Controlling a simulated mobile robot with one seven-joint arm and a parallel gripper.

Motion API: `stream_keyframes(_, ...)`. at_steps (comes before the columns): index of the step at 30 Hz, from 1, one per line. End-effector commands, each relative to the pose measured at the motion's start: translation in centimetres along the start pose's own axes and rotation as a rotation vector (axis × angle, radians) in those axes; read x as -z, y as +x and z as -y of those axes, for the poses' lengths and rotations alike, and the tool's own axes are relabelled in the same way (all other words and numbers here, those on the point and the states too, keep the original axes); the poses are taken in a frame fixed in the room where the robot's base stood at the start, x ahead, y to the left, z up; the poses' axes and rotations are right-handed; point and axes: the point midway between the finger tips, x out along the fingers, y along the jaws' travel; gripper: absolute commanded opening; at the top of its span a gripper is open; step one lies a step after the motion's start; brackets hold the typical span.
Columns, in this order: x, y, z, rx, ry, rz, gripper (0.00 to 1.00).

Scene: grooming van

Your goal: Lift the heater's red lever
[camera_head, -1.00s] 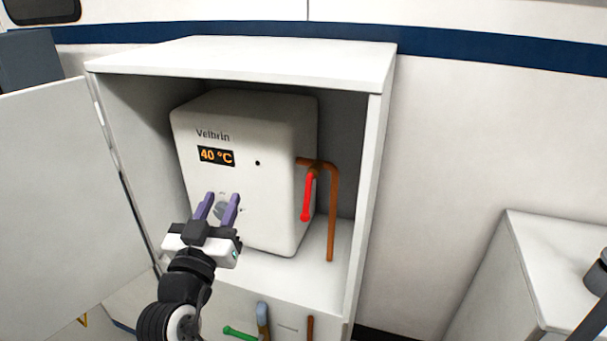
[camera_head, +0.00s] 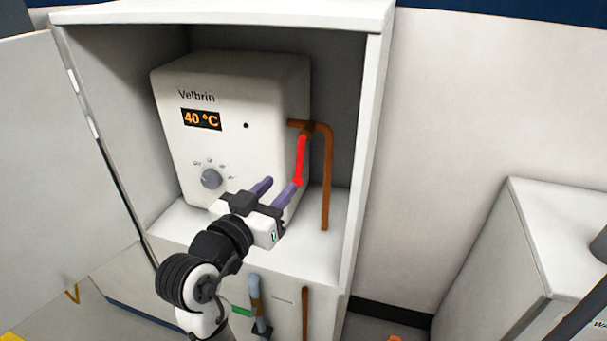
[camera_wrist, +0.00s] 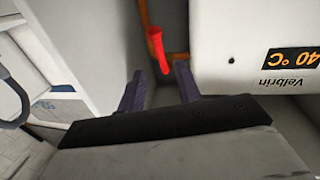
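The heater (camera_head: 235,150) is a white box with a dial and a display reading 40 °C, inside an open cabinet. Its red lever (camera_head: 301,162) hangs down from the copper pipe (camera_head: 327,190) on the heater's right side. My gripper (camera_head: 279,190) is open, with its purple fingers pointing toward the lever's lower end. In the wrist view, the red lever (camera_wrist: 157,48) shows just beyond the gap between the two fingertips (camera_wrist: 160,82). Nothing is held between the fingers. Whether the right finger touches the lever tip cannot be told.
The cabinet's right wall (camera_head: 364,150) stands close to the pipe. The open cabinet door (camera_head: 75,170) is on the left. A green lever (camera_head: 241,311) and more pipes are below the shelf. A white cabinet (camera_head: 500,260) stands at the right.

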Motion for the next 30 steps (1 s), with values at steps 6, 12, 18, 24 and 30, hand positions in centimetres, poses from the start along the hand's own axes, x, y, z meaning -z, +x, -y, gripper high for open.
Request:
stream_keyframes(6, 0.3, 5.1, -0.1, -0.005, -0.002, 0.001, 0.34)
stream_keyframes(12, 0.2, 8.8, -0.1, -0.003, -0.001, 0.002, 0.34)
stream_keyframes(18, 0.1, 10.7, 0.0, 0.000, 0.000, 0.000, 0.34)
stream_keyframes(24, 0.0, 11.0, 0.0, 0.000, 0.000, 0.000, 0.34)
stream_keyframes(30, 0.0, 11.0, 0.0, 0.000, 0.000, 0.000, 0.26)
